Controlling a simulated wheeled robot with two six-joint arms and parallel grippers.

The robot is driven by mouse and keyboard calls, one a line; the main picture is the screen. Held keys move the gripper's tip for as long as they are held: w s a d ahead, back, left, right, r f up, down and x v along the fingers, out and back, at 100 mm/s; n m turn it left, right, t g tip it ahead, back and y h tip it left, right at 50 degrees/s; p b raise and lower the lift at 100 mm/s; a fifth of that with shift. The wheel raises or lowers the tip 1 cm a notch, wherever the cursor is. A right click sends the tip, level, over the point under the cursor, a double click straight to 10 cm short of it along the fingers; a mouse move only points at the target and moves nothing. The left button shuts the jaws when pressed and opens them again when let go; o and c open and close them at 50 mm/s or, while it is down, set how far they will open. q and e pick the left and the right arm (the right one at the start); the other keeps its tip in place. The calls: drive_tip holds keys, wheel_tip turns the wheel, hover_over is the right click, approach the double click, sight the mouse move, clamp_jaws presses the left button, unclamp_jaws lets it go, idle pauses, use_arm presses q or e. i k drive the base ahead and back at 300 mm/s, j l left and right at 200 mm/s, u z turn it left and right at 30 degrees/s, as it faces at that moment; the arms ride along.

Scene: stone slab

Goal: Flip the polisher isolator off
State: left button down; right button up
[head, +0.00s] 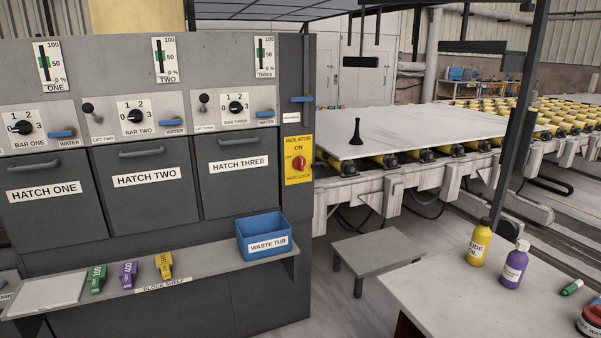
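The isolator (298,160) is a yellow panel on the right edge of the grey machine, labelled ISOLATOR, with ON printed above and a line of small print below. Its red rotary knob (299,163) sits in the middle of the panel. The small lettering beside the knob is hard to read, and I cannot tell for certain which way the knob points. Neither of my grippers shows in the head view.
The block shelf (210,278) juts out below, carrying a blue waste tub (262,236) and several coloured blocks. A low grey stool (378,250) stands right of the machine. A table (470,305) with bottles is at front right. A stone slab (430,127) lies on rollers behind.

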sight(299, 163)
drive_tip(key=i+l+z, duration=0.1)
drive_tip(key=i+z, duration=0.2)
drive_tip(key=i, duration=0.6)
drive_tip(key=i+j+z, duration=0.15)
drive_tip(key=i+z, duration=0.2)
drive_tip(key=i, duration=0.6)
drive_tip(key=i+z, duration=0.15)
drive_tip(key=z, duration=0.25)
